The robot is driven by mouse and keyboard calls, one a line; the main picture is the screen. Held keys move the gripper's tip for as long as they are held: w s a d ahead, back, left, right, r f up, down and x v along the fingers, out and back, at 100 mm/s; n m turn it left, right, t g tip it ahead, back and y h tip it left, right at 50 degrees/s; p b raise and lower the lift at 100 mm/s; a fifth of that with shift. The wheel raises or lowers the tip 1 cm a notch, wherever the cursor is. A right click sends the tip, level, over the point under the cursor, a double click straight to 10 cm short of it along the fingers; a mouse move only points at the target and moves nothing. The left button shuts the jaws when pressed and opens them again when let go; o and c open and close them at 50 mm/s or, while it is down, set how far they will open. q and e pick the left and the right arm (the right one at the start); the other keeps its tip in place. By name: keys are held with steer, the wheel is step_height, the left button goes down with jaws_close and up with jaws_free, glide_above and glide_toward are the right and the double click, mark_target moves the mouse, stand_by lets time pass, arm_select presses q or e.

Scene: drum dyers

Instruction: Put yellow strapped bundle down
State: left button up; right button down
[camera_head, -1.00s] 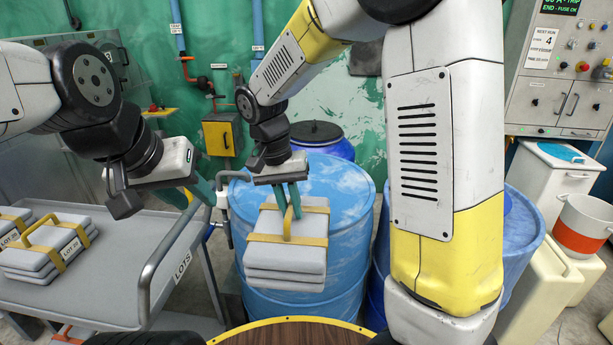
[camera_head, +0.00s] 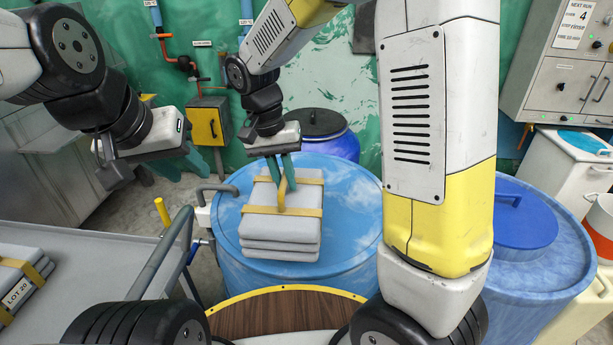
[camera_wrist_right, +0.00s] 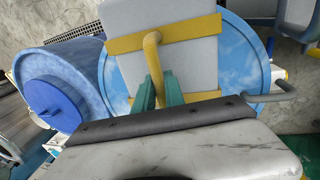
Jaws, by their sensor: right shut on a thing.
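The yellow strapped bundle, a grey stack with yellow straps and a yellow handle, shows in the head view (camera_head: 279,235) over the top of a blue drum (camera_head: 345,222). My right gripper (camera_head: 279,180) is above it, shut on its handle. In the right wrist view, the green fingers (camera_wrist_right: 157,92) close around the handle, and the bundle (camera_wrist_right: 190,65) is seen against the blue drum top. I cannot tell whether its underside touches the drum. My left gripper (camera_head: 170,165) is empty at the left, its green fingers apart, away from the bundle.
A grey cart (camera_head: 95,255) with another bundle labelled LOT 20 (camera_head: 22,275) stands at the left. A blue lidded drum (camera_head: 525,225) is at the right, and a dark-lidded one (camera_head: 318,125) behind. A wooden round top with yellow rim (camera_head: 285,312) is in front.

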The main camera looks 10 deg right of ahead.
steer(key=shift+w+d, duration=0.1)
steer(key=shift+w, duration=0.3)
steer(key=w+d+f, duration=0.2)
steer(key=w+d, duration=0.2)
steer(key=w, duration=0.2)
steer(key=w+d+f, duration=0.3)
steer(key=w+d, duration=0.2)
steer(key=w, duration=0.2)
steer(key=shift+f, duration=0.1)
steer(key=c, duration=1.4)
jaws_free()
